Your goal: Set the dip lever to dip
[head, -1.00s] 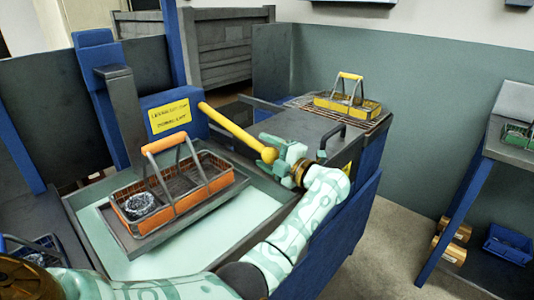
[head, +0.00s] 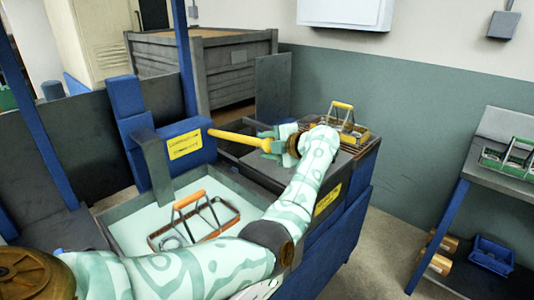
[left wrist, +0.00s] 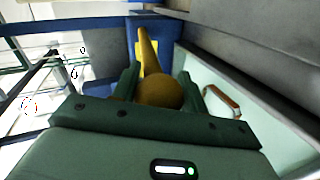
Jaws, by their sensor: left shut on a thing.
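The dip lever (head: 238,137) is a yellow rod that comes out of a blue post and runs nearly level to the right. My left gripper (head: 277,145) is shut on its ball end. In the left wrist view the yellow ball (left wrist: 160,92) sits between the green fingers, with the rod (left wrist: 148,52) running away to the post. The basket with the orange handle (head: 189,200) is low in the tank of pale liquid (head: 140,222); mostly its rim and handle show, and my arm hides its near side. My right gripper is not in view.
A yellow label (head: 185,144) is on the blue post. A yellow-handled basket (head: 343,122) stands on a rack behind my left wrist. A side table (head: 497,165) with a green basket (head: 508,158) is at the right. A grey crate (head: 232,66) stands behind.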

